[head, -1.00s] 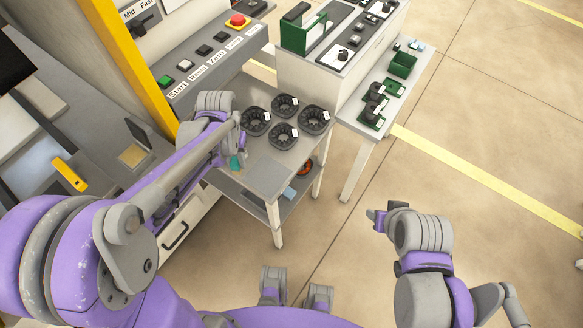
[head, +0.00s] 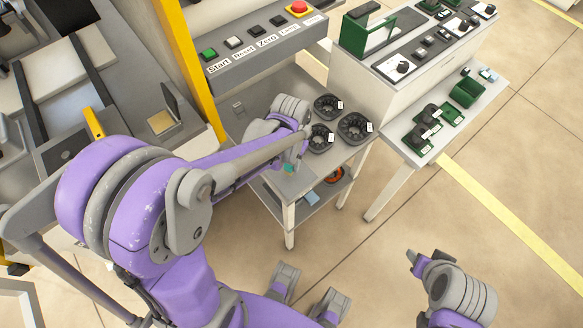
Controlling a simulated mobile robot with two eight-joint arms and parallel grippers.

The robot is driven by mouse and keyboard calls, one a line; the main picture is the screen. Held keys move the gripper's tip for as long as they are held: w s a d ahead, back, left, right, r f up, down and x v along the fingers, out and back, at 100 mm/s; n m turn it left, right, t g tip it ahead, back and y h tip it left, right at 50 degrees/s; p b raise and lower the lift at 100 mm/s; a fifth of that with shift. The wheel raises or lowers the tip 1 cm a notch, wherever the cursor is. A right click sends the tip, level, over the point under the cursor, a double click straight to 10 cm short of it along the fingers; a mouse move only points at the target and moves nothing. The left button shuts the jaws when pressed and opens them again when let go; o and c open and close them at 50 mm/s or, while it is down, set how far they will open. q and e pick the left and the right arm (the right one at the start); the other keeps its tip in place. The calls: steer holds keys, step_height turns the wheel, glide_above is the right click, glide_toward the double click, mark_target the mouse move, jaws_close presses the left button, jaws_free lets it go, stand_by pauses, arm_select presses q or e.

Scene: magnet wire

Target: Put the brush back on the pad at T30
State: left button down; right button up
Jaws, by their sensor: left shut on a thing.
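My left gripper (head: 294,158) is above the front of the small grey table (head: 262,98), partly hidden by its own wrist. It is shut on a small teal thing (head: 289,168), which I take to be the brush; only a bit of it shows. A plain grey patch of tabletop lies under it, and I cannot tell whether they touch. No T30 mark is readable, so I cannot pick out the pad for sure. My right gripper (head: 416,260) is over the open floor at the lower right, away from everything; its fingers are too small to read.
Several black ring-shaped holders (head: 355,127) stand on the table just right of my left wrist. A button panel (head: 265,45) and a yellow post (head: 188,70) rise behind. A side bench (head: 440,120) holds green parts. The floor at the right is clear.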

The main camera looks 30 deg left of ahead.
mark_target(291, 169)
arm_select(q)
steer(key=shift+f, duration=1.65)
steer(key=shift+f+b, duration=0.15)
steer(key=shift+b, duration=0.15)
steer(key=c, duration=0.7)
jaws_free()
steer(key=shift+o, duration=0.2)
